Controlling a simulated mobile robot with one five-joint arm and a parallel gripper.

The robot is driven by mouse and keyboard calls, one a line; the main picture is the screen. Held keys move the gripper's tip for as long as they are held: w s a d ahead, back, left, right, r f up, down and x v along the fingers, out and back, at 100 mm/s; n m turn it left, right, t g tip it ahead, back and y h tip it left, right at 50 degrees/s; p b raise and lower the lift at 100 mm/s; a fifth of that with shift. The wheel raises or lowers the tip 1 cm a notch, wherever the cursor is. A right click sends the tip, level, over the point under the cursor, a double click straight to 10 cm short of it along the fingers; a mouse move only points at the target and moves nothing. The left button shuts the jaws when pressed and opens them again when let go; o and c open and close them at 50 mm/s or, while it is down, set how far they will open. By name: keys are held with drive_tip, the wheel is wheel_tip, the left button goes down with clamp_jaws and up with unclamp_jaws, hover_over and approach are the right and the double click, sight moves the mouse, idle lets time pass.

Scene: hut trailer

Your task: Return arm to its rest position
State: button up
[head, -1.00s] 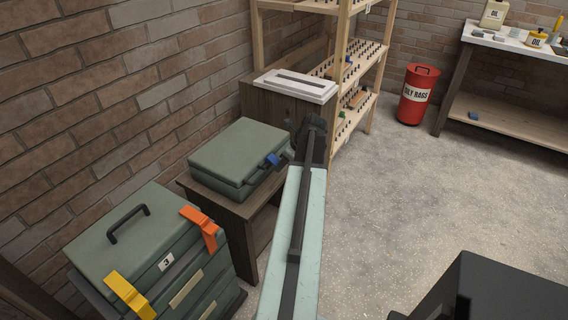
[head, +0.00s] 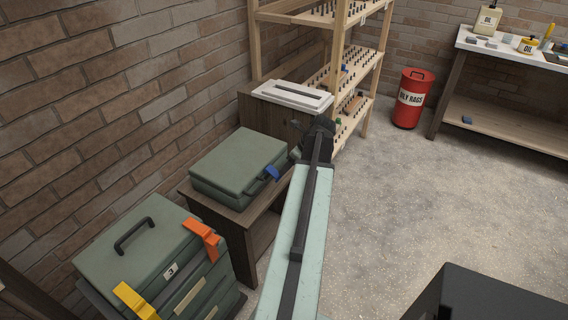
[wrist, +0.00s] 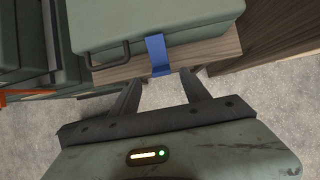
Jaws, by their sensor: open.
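My arm stretches forward in the head view, and its dark end covers the gripper there. In the wrist view my gripper (wrist: 160,88) is open, with two dark fingers apart and nothing between them. Just beyond the fingers is a blue latch (wrist: 157,54) on a closed green case (wrist: 150,22). The case (head: 238,163) lies on a small dark wooden table (head: 232,215), left of my arm, and its blue latch (head: 272,172) shows at its right corner. I cannot tell whether a finger touches the latch.
Stacked green cases (head: 150,250) with orange (head: 200,232) and yellow (head: 134,300) latches stand at the lower left. A wooden rack (head: 345,75), a red oily-rags bin (head: 411,98) and a workbench (head: 500,48) stand farther back.

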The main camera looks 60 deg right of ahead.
drive_tip(key=shift+s+r, duration=0.1)
idle(0.3)
